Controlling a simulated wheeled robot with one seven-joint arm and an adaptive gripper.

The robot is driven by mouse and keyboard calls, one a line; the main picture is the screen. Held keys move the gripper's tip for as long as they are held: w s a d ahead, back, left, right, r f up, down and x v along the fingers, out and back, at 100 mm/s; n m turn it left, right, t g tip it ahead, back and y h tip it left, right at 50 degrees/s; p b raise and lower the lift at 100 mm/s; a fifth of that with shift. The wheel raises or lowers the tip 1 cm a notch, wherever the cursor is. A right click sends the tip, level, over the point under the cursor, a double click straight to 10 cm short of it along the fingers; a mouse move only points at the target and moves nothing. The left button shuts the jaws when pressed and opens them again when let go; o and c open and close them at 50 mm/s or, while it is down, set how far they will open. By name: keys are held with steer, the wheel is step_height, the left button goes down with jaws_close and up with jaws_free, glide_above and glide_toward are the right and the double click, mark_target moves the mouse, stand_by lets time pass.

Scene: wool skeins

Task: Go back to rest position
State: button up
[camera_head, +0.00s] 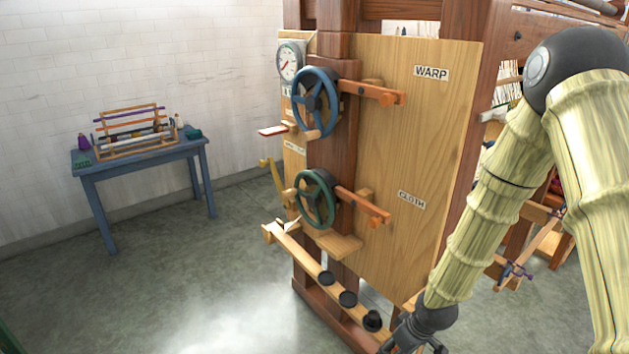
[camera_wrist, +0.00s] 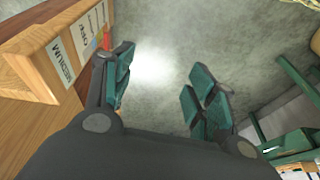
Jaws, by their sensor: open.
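My gripper (camera_head: 415,338) is at the bottom edge of the head view, low in front of the wooden loom frame (camera_head: 340,210), with its fingers partly cut off. My jointed, pale yellow-green arm comes down to it from the upper right. In the wrist view my gripper (camera_wrist: 163,85) has its green-padded fingers spread wide. Only grey floor shows between them, and they hold nothing.
A wooden panel marked WARP and CLOTH (camera_head: 430,130) carries a blue handwheel (camera_head: 316,103) and a green handwheel (camera_head: 314,199). Black knobs (camera_head: 348,299) line a low rail near my gripper. A blue table (camera_head: 140,165) stands left; floor between is clear.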

steer(key=s+f+m, duration=0.2)
steer(key=s+f, duration=0.3)
steer(key=s, duration=0.5)
steer(key=s+d+f+m+g+h, duration=0.1)
steer(key=s+f, duration=0.4)
steer(key=s, duration=0.5)
steer(key=s+d+f+m+g+h, duration=0.1)
steer(key=s+f+m, duration=0.3)
steer(key=s, duration=0.6)
steer(key=shift+s+f, duration=0.4)
steer(key=shift+f, duration=0.2)
